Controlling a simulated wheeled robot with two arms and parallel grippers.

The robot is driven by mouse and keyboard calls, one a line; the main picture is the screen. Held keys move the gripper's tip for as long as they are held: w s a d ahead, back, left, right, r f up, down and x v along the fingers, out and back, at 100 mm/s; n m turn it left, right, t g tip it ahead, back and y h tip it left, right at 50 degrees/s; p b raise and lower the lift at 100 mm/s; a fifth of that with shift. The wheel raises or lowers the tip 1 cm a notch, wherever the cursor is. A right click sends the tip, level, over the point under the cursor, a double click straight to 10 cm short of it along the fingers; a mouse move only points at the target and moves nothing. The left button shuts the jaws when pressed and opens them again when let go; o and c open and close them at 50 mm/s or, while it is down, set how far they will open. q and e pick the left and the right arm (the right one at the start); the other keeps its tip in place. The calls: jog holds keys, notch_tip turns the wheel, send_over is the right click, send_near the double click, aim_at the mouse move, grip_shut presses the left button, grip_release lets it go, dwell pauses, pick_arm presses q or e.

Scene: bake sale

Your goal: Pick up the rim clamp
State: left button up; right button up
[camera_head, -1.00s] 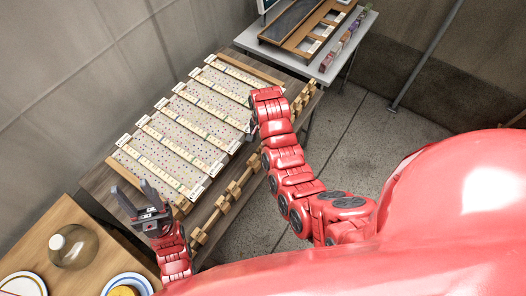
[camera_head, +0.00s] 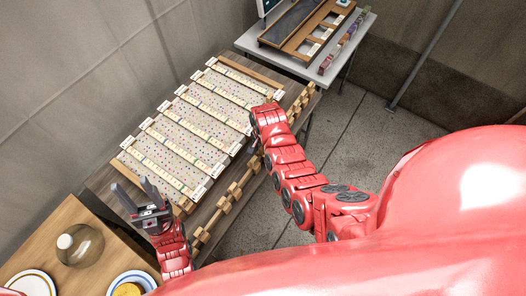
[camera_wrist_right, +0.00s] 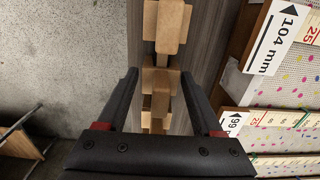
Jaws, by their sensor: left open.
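Several wooden clamp-like pieces (camera_head: 236,190) sit in a row along the front edge of the long table; I cannot tell which single one is the rim clamp. In the right wrist view, a wooden piece (camera_wrist_right: 171,27) and others below it line the table edge. My right gripper (camera_wrist_right: 160,74) is open there, its two dark fingers on either side of the wooden row, with no visible grip on anything. In the head view its fingers are mostly hidden behind my red wrist at the table's front edge. My left gripper (camera_head: 134,190) is open and empty over the table's near left end.
Dotted boards with measuring strips (camera_head: 190,130) cover the long table (camera_head: 103,181). A measuring label (camera_wrist_right: 279,38) shows close to the right finger. A wooden table (camera_head: 40,235) with a glass jar (camera_head: 80,246) and plates (camera_head: 132,284) stands at lower left. A grey table (camera_head: 352,48) stands behind.

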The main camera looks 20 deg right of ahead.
grip_shut()
jog(key=shift+r, duration=0.15)
